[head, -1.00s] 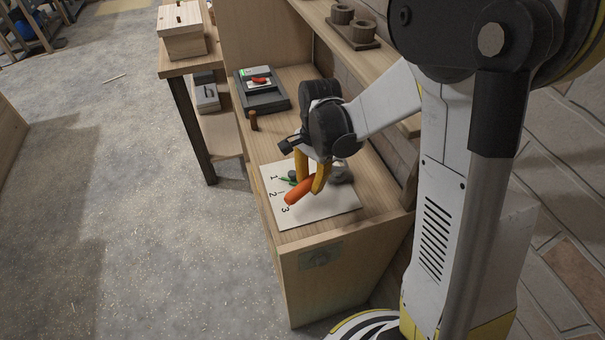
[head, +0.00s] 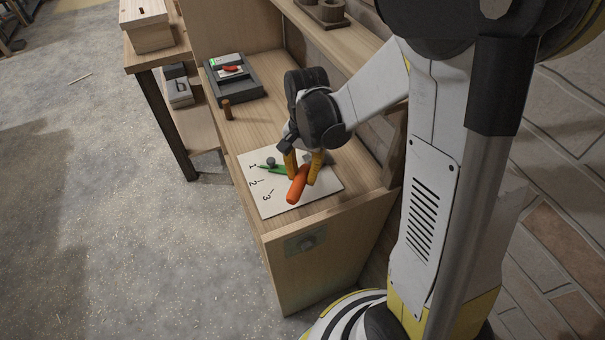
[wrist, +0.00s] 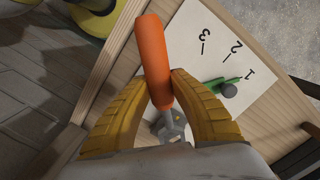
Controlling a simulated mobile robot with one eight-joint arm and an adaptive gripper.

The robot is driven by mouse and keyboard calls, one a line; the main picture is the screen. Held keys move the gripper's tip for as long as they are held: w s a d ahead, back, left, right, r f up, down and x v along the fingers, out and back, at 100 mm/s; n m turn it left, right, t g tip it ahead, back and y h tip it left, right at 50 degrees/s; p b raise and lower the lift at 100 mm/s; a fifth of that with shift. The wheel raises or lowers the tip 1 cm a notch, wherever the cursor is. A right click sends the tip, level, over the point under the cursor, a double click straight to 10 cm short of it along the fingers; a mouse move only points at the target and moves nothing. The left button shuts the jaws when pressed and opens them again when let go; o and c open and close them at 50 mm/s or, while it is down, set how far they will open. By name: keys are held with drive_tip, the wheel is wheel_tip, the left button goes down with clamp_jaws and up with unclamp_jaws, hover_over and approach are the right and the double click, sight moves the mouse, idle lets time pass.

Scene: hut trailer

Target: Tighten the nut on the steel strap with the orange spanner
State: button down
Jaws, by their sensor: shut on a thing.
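My gripper (head: 303,174) is shut on the orange spanner (head: 298,187), low over the numbered white board. In the wrist view the yellow fingers (wrist: 164,88) pinch the spanner where the orange handle (wrist: 152,52) meets the steel shaft. Its grey steel end (wrist: 171,128) points toward the palm side and is partly hidden. The nut's details are too small to tell.
The white board (head: 326,187), marked 1, 2, 3, lies on the cabinet top with a green tool (head: 272,168) and dark knob. A brown peg (head: 226,109) and dark tray (head: 250,92) stand farther back. A shelf and brick wall bound the right; open floor lies left.

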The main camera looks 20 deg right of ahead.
drive_tip(key=shift+f, duration=0.2)
drive_tip(key=shift+f+b, duration=0.9)
drive_tip(key=shift+b, duration=0.05)
drive_tip(key=shift+f, duration=0.1)
drive_tip(key=w+a+m, duration=0.1)
drive_tip(key=w+m, duration=0.1)
drive_tip(key=w+a+m, duration=0.1)
drive_tip(key=w+m, duration=0.1)
drive_tip(key=w+a+m+b, duration=0.1)
drive_tip(key=w+m, duration=0.1)
drive_tip(key=shift+a+m+t, duration=0.15)
drive_tip(key=shift+m+t, duration=0.15)
drive_tip(key=shift+w+a+m, duration=0.1)
drive_tip(key=shift+w+m, duration=0.55)
drive_tip(key=shift+m, duration=0.05)
drive_tip(key=shift+s, duration=0.1)
drive_tip(key=shift+s+n, duration=0.25)
drive_tip(key=shift+n, duration=0.05)
